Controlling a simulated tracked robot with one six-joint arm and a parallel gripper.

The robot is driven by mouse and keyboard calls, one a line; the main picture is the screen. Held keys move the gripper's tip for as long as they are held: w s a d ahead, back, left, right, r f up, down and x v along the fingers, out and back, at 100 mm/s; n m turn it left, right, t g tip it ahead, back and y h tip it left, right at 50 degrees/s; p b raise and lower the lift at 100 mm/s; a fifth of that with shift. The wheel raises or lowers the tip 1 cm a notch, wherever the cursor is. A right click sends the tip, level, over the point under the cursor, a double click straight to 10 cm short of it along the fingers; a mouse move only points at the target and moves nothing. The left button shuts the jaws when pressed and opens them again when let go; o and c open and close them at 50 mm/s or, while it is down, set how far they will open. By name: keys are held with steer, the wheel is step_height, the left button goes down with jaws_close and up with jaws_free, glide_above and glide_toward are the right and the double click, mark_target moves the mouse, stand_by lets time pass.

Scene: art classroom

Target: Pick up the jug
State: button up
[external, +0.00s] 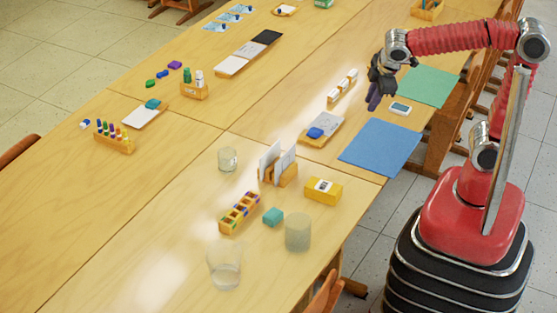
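A clear, tapered glass vessel (224,268) stands upright near the front edge of the table and may be the jug; I cannot make out a handle. A smaller clear glass (228,159) stands farther back, and a frosted greenish cylinder (297,233) stands to the right of the tapered vessel. My gripper (374,98) hangs above the far right part of the tables, well apart from all three vessels. Its dark fingers point down and overlap in this view, so their opening is unclear. I see nothing held in it.
A green mat (428,86) lies farther back. The left table (60,215) has much bare surface.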

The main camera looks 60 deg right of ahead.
steer(key=w+a+f+n+h, duration=0.25)
steer(key=w+a+n, duration=0.5)
steer(key=a, duration=0.45)
steer(key=n+t, duration=0.9)
steer(key=n, duration=0.8)
glide_toward(248, 257)
steer(key=v, duration=0.2)
steer(key=shift+s+d+r+y, duration=0.1)
steer(key=shift+s+r+y, duration=0.15)
steer(key=shift+s, duration=0.1)
steer(key=shift+x, duration=4.35)
